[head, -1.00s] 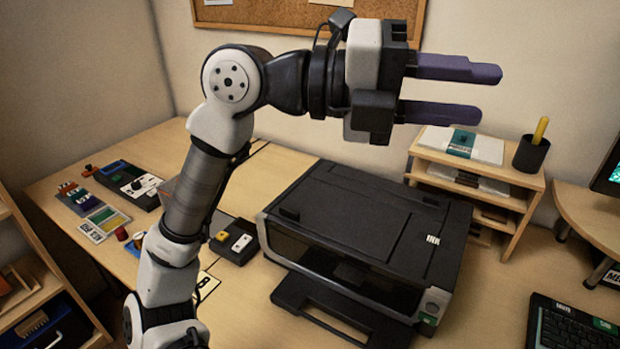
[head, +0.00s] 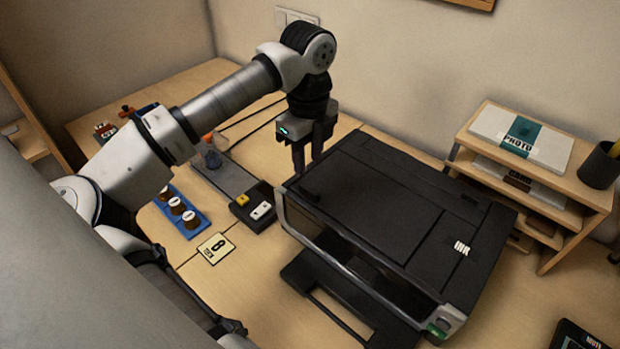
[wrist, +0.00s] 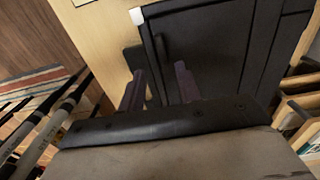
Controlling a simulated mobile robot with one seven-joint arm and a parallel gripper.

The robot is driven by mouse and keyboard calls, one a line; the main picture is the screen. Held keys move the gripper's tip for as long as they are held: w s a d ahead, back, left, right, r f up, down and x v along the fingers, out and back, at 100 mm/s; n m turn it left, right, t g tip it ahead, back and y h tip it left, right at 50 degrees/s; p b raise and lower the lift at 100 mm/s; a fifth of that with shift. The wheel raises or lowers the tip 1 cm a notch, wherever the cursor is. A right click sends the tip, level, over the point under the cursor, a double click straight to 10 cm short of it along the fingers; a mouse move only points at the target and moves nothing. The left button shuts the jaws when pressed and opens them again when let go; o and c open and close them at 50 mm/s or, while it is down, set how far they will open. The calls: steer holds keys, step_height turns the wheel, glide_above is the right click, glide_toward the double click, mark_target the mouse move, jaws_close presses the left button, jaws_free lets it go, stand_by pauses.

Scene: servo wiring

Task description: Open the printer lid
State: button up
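The black printer (head: 400,215) stands on the desk, with its dark lid (head: 420,205) lying flat on top and looking shut. A pale label marked INK (head: 461,249) is on its right part. A grey rim (head: 350,262) runs along the printer's front. In the wrist view the two purple fingers (wrist: 160,88) reach toward the dark printer top (wrist: 210,55). I cannot tell whether they touch the lid.
A wooden shelf (head: 560,205) with photo paper stands right of the printer. Left of it are a dark switch box (head: 252,207), a blue tray of small pots (head: 182,212) and a card (head: 216,248). The printer's output tray (head: 330,290) sticks out in front.

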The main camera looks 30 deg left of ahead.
mark_target(309, 188)
step_height(309, 188, down, 8)
steer(key=shift+w+d+f+p, duration=0.1)
steer(key=shift+p, duration=0.7)
steer(key=shift+c, duration=0.2)
jaws_close()
